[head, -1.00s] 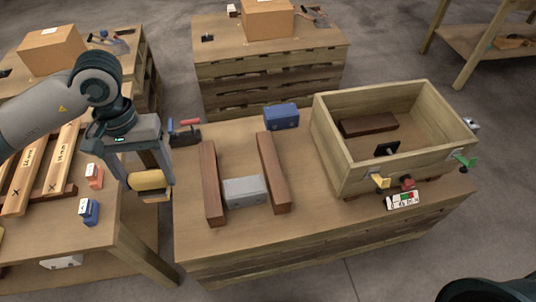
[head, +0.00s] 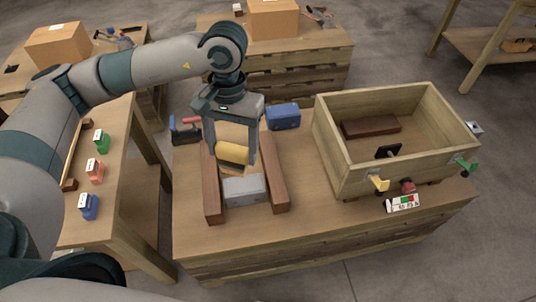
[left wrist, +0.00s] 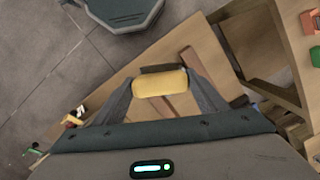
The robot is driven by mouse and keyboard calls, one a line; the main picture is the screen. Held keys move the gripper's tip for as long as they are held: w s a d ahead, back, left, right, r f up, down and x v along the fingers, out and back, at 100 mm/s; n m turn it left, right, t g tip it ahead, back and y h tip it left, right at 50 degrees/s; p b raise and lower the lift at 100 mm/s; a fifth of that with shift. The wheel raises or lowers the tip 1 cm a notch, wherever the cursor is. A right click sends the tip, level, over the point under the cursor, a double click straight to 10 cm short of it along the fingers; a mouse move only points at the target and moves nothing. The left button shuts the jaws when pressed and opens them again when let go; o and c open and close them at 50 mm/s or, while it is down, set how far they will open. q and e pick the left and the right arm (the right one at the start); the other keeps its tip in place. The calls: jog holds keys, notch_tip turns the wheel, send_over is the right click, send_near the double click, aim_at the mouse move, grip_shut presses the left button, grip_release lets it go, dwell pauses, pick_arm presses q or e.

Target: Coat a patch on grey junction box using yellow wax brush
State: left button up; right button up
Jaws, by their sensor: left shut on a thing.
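The grey junction box (head: 245,190) sits on the wooden table between two brown wooden bars. My left gripper (head: 235,158) is shut on the yellow wax brush (head: 233,152) and holds it above the back part of the box. The brush also shows in the left wrist view (left wrist: 160,83), lying crosswise between the fingertips. In the head view the brush appears just behind and over the box; I cannot tell whether they touch. In the left wrist view the box is hidden. My right gripper is not in view.
The brown bars stand left (head: 213,185) and right (head: 270,170) of the box. A blue box (head: 283,117) is behind them. A large open wooden crate (head: 345,176) takes up the table's right side. The front strip is clear.

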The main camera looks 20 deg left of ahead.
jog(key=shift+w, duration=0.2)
pick_arm(q)
jog(key=shift+w+f, duration=0.15)
jog(key=shift+f, duration=0.15)
jog(key=w+f+n+b, duration=0.7)
jog(key=f+n, duration=0.2)
jog(key=f, duration=0.1)
jog(key=w+f+n+t+h+b, duration=0.1)
jog(key=w+f+n+b, duration=0.7)
jog(key=f+n, duration=0.2)
jog(key=shift+d+f+t, duration=0.3)
jog(key=shift+d+f, duration=0.05)
jog(key=shift+f, duration=0.35)
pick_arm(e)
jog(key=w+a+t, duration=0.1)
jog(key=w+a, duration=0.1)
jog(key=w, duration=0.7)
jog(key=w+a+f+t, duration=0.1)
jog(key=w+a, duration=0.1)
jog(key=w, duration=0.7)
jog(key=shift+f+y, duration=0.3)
pick_arm(q)
jog(key=shift+f, duration=0.15)
